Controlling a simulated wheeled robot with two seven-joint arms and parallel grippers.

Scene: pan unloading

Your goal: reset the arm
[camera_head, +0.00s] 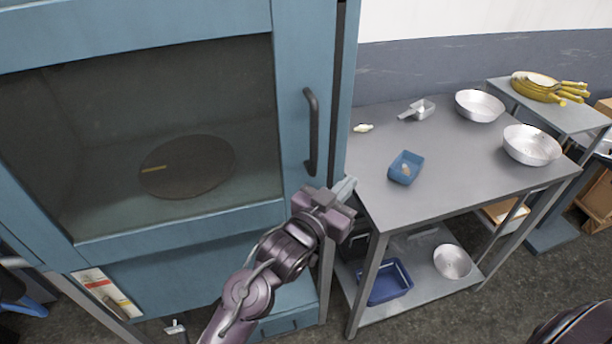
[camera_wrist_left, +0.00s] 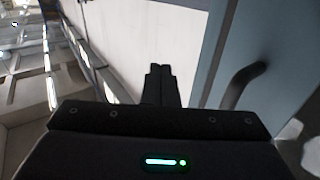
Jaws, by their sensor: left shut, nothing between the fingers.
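My left arm reaches up from the bottom of the head view. Its gripper (camera_head: 345,188) is shut and empty, just in front of the right edge of the blue oven, below the door handle. In the left wrist view the two dark fingers (camera_wrist_left: 160,84) are together with nothing between them. The blue oven (camera_head: 150,28) has its glass door shut, and a dark round plate (camera_head: 188,168) shows behind the glass. The door handle (camera_head: 311,132) is dark and vertical; it also shows in the left wrist view (camera_wrist_left: 240,86). My right gripper is not in view; a dark rounded part shows at the lower right corner.
A metal table (camera_head: 440,190) stands right of the oven, with a blue container (camera_head: 405,168), a metal scoop (camera_head: 418,110) and two metal bowls (camera_head: 532,145). Its lower shelf holds a blue bin (camera_head: 388,283) and a round pan (camera_head: 452,261). Bananas (camera_head: 545,88) lie on a stand behind.

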